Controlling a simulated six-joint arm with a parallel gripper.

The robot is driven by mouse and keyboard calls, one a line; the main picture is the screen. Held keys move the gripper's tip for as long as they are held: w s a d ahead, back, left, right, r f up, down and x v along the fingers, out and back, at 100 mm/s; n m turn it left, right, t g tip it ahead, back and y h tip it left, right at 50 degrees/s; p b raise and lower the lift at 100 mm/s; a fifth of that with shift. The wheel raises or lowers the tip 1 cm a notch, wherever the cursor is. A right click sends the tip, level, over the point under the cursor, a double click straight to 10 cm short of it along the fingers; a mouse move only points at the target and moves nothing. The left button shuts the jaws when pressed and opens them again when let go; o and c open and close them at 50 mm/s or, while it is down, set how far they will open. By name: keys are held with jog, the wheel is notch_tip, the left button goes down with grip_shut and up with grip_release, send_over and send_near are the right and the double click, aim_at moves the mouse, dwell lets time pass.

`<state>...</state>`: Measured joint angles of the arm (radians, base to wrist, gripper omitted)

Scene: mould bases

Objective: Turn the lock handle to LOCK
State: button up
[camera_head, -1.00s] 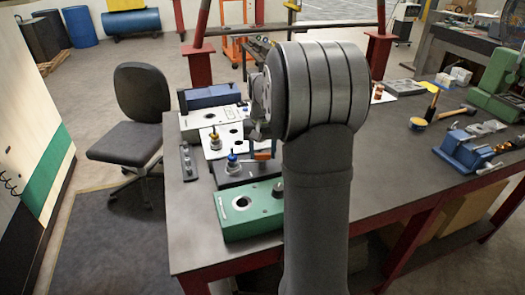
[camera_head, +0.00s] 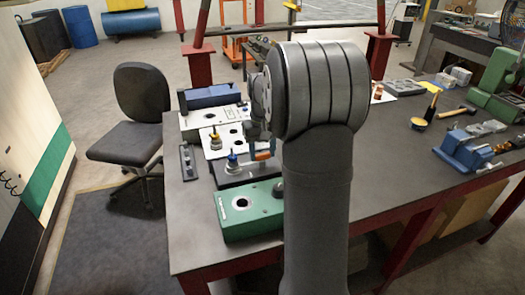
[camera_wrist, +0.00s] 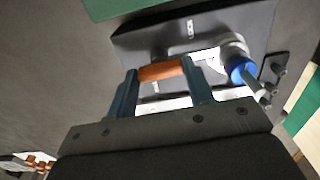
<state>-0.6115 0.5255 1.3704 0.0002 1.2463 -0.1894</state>
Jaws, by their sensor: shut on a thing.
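The lock handle is a lever with an orange-brown grip (camera_wrist: 162,71), set on a pivot with a blue collar (camera_wrist: 242,70) and a silver pin. In the head view the blue-collared pivot (camera_head: 232,162) stands on the dark mould base (camera_head: 232,179), with the orange grip (camera_head: 263,155) to its right. My gripper (camera_wrist: 159,73) is shut on the orange grip, one finger at each end of it in the wrist view. My arm hides part of the handle side in the head view.
A green mould base (camera_head: 243,222) lies in front of the dark one. A small dark bar (camera_head: 187,161) is at the left. A blue vise (camera_head: 466,153) stands far right.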

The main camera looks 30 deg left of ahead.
aim_at(263, 154)
jog(key=o, duration=1)
notch_tip(263, 154, up, 18)
jog(key=shift+f, duration=0.2)
jog(key=shift+f, duration=0.15)
notch_tip(263, 154, down, 17)
jog(key=shift+f, duration=0.15)
dwell(0.4)
